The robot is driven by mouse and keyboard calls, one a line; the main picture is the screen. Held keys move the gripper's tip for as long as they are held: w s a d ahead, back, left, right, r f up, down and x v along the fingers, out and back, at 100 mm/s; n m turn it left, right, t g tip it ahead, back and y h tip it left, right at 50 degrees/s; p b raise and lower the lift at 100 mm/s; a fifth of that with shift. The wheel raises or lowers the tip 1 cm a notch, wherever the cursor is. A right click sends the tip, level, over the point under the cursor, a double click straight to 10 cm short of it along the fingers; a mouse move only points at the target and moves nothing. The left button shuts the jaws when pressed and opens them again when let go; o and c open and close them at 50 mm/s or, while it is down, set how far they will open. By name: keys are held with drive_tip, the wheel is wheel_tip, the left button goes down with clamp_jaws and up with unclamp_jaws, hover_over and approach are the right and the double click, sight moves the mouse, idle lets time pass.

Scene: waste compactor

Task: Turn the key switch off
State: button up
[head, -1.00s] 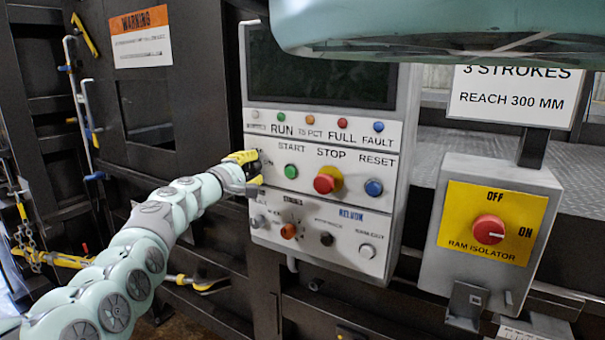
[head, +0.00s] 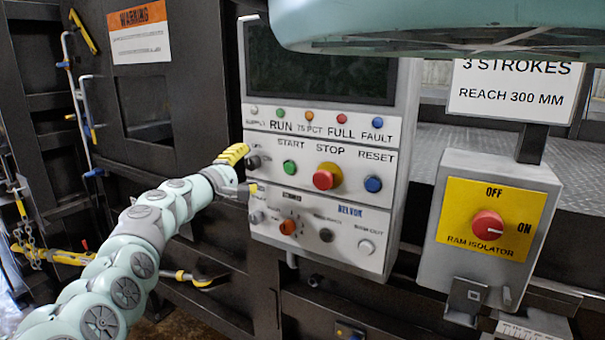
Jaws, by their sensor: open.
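The key switch (head: 254,162) is a small dark knob at the left end of the START, STOP and RESET row on the grey control panel (head: 235,120). Its label and exact position are too small to read. My gripper (head: 247,169) has yellow-tipped fingers and is open at the panel's left edge. One finger is above and left of the key switch and the other is below it. I cannot tell whether they touch it.
A green START button (head: 290,168), a red STOP button (head: 326,176) and a blue RESET button (head: 373,184) are right of the key switch. The ram isolator box (head: 440,262) stands at the right.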

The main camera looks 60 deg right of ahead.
drive_tip(key=shift+w+a+r, duration=0.2)
drive_tip(key=shift+a, duration=0.35)
drive_tip(key=shift+s+a, duration=0.15)
drive_tip(key=shift+s, duration=0.1)
drive_tip(key=shift+a, duration=0.3)
drive_tip(key=shift+s+a, duration=0.1)
drive_tip(key=shift+a, duration=0.2)
drive_tip(key=shift+w+a, duration=0.2)
drive_tip(key=shift+a, duration=0.5)
approach(248, 165)
drive_tip(key=shift+s+a+f, duration=0.1)
drive_tip(key=shift+s+a, duration=0.25)
drive_tip(key=shift+a, duration=0.25)
